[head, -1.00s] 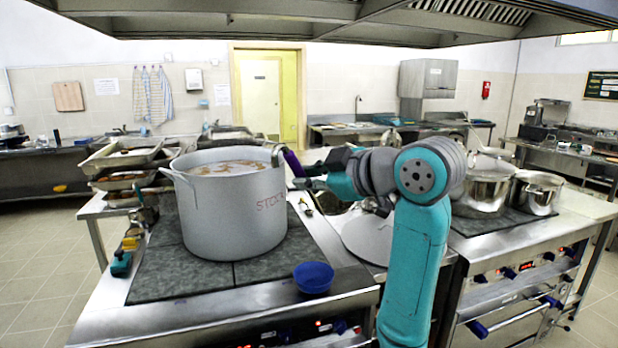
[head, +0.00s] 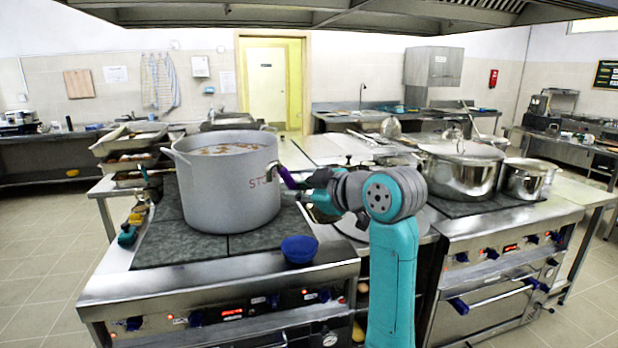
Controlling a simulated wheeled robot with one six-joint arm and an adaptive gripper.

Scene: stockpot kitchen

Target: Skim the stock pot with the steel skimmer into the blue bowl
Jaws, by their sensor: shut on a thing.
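The large grey stock pot (head: 215,195) stands upright on the left stove, with brownish bits floating on the liquid inside. My gripper (head: 302,188) is at the right of the pot, below rim level, shut on the purple handle of the steel skimmer (head: 287,178). The handle tilts up to the left. Its upper end overlaps the pot's right wall in the picture; I cannot tell if they touch. The skimmer's head cannot be made out. The blue bowl (head: 299,250) sits at the stove's front right, below and in front of my gripper, and looks empty.
A steel pot with a lid (head: 462,172) and a smaller pot (head: 528,180) stand on the right stove. Trays (head: 128,140) are stacked behind the stock pot at left. An extractor hood (head: 300,14) hangs above.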

